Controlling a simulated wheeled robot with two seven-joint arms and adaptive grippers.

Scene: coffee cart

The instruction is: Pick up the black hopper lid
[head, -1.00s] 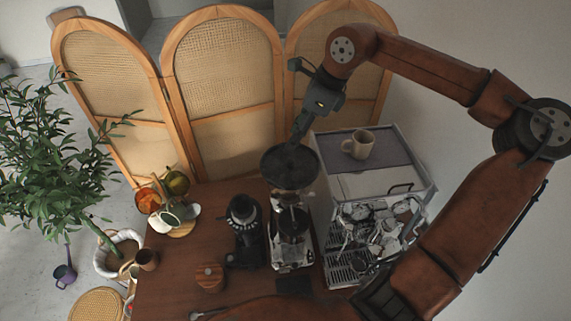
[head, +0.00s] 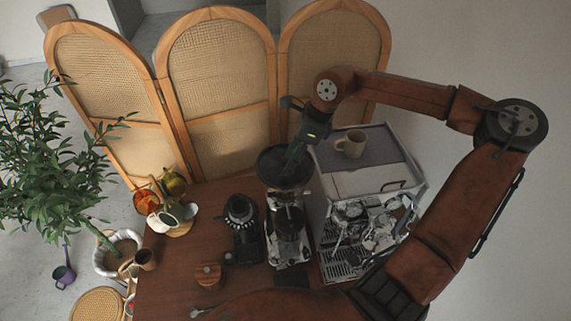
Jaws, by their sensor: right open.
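The black hopper lid (head: 268,164) is a dark round disc on top of the coffee grinder (head: 287,225), left of the espresso machine. My right gripper (head: 291,168) points down at the lid from above and behind. Its fingers are open and overlap the lid's middle in the picture. Dark fingers against a dark lid hide the fingertips, so I cannot tell whether they touch it. My left gripper is not in view.
The espresso machine (head: 341,184) stands close on the right, with a beige mug (head: 351,144) on top. A second black grinder (head: 242,228) and a wooden canister (head: 208,275) stand to the left. A folding screen (head: 218,85) is behind the wooden counter (head: 175,290).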

